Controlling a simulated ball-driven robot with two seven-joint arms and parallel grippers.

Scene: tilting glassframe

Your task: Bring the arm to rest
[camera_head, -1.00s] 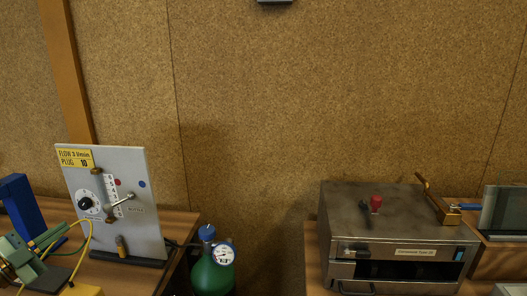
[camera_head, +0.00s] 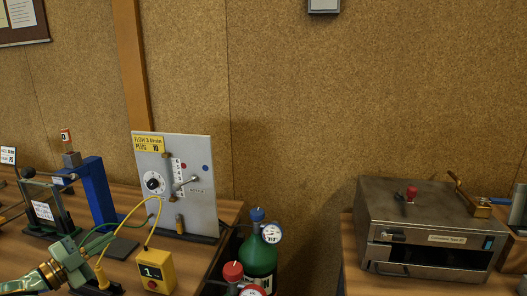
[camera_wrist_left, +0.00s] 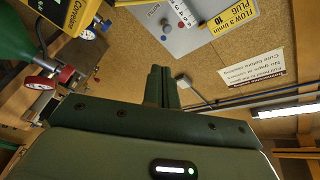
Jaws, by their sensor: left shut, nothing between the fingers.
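My left gripper (camera_head: 72,262), pale green with a copper-ringed wrist, is at the lower left of the head view, in front of the bench. The wrist view shows its two dark green fingers (camera_wrist_left: 160,86) pressed together with nothing between them. A yellow box marked 1 (camera_head: 155,272) stands just right of the gripper, with a yellow cable (camera_head: 133,213) looping up from it. I cannot tell whether the gripper touches the cables. My right gripper is not in view.
A grey flow panel (camera_head: 205,165) stands behind, beside a blue post (camera_head: 98,190) and a glass frame (camera_head: 45,205). A green gas cylinder (camera_head: 258,262) with gauges stands in the gap between benches. A metal oven (camera_head: 425,215) sits on the right bench.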

